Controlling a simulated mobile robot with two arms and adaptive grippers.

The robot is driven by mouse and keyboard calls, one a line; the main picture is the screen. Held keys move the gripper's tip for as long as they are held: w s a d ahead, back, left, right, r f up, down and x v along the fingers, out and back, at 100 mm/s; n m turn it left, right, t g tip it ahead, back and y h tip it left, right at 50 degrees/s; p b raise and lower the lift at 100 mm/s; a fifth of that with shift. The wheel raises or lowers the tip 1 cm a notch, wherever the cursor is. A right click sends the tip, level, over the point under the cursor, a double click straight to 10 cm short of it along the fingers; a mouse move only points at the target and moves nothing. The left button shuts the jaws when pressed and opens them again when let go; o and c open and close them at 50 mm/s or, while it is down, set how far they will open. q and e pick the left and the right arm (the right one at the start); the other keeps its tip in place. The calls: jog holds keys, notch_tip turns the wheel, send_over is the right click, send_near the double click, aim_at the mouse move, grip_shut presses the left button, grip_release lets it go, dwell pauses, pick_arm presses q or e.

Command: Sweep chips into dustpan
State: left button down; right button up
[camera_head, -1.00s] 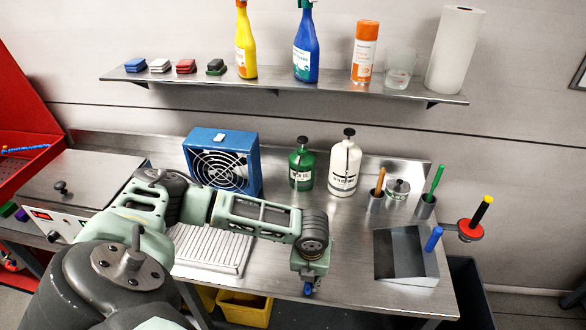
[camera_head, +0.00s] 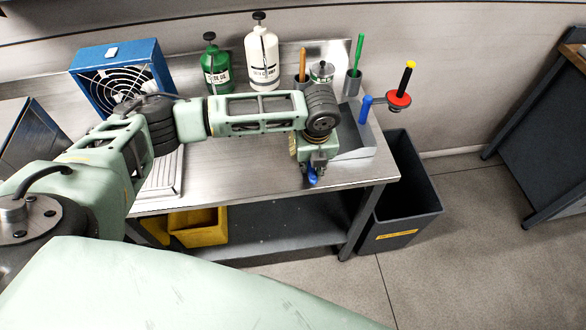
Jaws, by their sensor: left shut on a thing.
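My left gripper (camera_head: 314,168) hangs over the front right of the steel bench (camera_head: 232,172), pointing down. It is shut on a small blue thing, of which only a bit shows below the fingers; I cannot tell its full shape. The grey dustpan (camera_head: 354,140) with its upright blue handle (camera_head: 365,108) sits at the bench's right end, just right of and behind my gripper, which partly hides it. I cannot make out any chips. My right gripper is not in view.
A blue fan box (camera_head: 122,52), green bottle (camera_head: 215,68), white bottle (camera_head: 262,60) and cups with tools stand along the back. A red disc with a yellow-black handle (camera_head: 402,92) juts off the right end. A dark bin (camera_head: 408,205) stands below on the floor.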

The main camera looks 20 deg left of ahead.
pick_arm(q)
jog(key=w+d+b, duration=0.1)
jog(key=d, duration=0.1)
jog(key=w+d+b, duration=0.1)
jog(key=d+b, duration=0.1)
jog(key=w+d+b, duration=0.2)
jog(key=shift+r, duration=0.1)
jog(key=w+d, duration=0.2)
jog(key=d, duration=0.2)
jog(key=shift+w+d+r, duration=0.15)
jog(key=shift+w+d, duration=0.1)
jog(key=shift+w, duration=0.15)
jog(key=s+a+r+p, duration=0.3)
jog(key=a+r+p, duration=0.2)
jog(key=p, duration=0.8)
notch_tip(320, 180, up, 3)
jog(key=shift+s+a+r, duration=0.1)
jog(key=shift+s+a, duration=0.2)
jog(key=shift+a, duration=0.05)
